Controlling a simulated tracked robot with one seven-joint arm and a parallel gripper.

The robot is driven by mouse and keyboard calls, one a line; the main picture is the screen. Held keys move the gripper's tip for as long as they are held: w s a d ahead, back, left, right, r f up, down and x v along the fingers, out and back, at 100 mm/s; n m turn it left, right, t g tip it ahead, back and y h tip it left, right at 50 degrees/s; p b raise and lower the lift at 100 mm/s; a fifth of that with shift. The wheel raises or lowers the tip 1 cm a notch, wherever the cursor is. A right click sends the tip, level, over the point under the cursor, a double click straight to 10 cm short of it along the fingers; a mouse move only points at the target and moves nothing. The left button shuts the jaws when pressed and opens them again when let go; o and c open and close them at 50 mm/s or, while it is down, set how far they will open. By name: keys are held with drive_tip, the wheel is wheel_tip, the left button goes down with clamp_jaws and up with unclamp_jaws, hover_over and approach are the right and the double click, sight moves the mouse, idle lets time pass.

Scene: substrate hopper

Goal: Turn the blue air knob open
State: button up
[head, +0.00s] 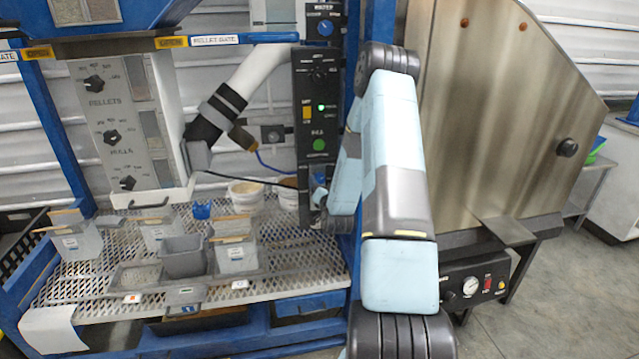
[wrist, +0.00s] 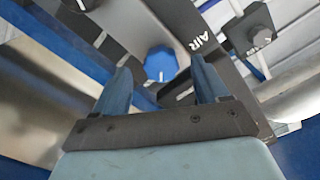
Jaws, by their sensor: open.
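The blue air knob (wrist: 161,64) is faceted, with a white mark on its lower edge. My gripper (wrist: 162,72) is open, with one finger to each side of the knob in the picture. The fingers look apart from the knob, though the depth gap is hard to judge. In the head view my arm reaches to the lower end of the black control panel (head: 318,110).
A dark grey knob (wrist: 254,32) is close by at the right in the wrist view. Another blue knob (head: 325,28), labelled WATER, is higher up. A white pipe (head: 252,82) and several tubs on a mesh shelf (head: 300,262) are to the left. A steel hopper (head: 500,110) stands right.

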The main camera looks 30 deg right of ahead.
drive_tip(key=v, duration=1)
drive_tip(key=shift+w, duration=0.1)
drive_tip(key=s+a+r+n+g+y, duration=0.1)
drive_tip(key=a+r+n+g+y, duration=0.3)
drive_tip(key=r, duration=0.6)
drive_tip(key=s+a+r+n+g+h, duration=0.1)
drive_tip(key=a+r+n+g, duration=0.1)
drive_tip(key=a+r, duration=0.6)
drive_tip(key=s+a+r+n+g, duration=0.1)
drive_tip(key=s+r, duration=0.3)
drive_tip(key=s, duration=0.6)
drive_tip(key=s+a+r+n+g+y, duration=0.1)
drive_tip(key=s+a+r+g, duration=0.2)
drive_tip(key=s, duration=0.7)
drive_tip(key=s+a+r+n+g+y, duration=0.1)
drive_tip(key=s+a+r, duration=0.3)
drive_tip(key=s, duration=0.5)
wheel_tip(320, 180, up, 3)
drive_tip(key=shift+s+a+f+n+g, duration=0.1)
drive_tip(key=shift+s+a+n+g, duration=0.15)
drive_tip(key=shift+s+n+g, duration=0.15)
